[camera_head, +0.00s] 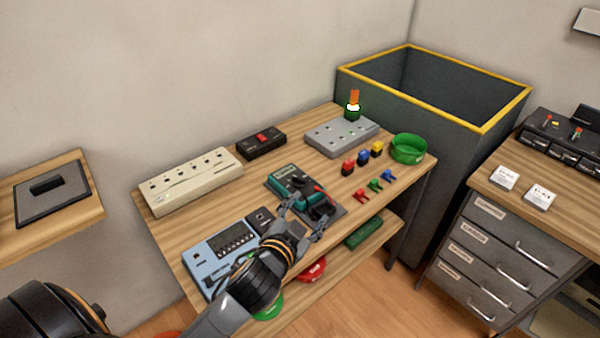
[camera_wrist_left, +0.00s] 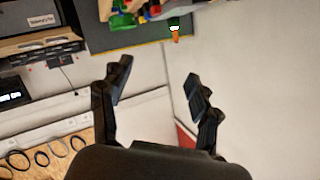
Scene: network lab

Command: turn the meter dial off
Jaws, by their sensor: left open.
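The meter (camera_head: 289,180) is a green and dark handheld unit with a dial on its face. The dial's pointer is too small to read. In the left wrist view my left gripper (camera_wrist_left: 157,70) has its fingers apart with nothing between them; I cannot make out the meter there. My right gripper is not in view.
A blue device (camera_head: 222,247) stands left of the meter, and a cream socket strip (camera_head: 190,180) behind it. Several coloured plugs and a green bowl (camera_head: 408,149) are on the right. A large bin (camera_head: 420,145) stands behind.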

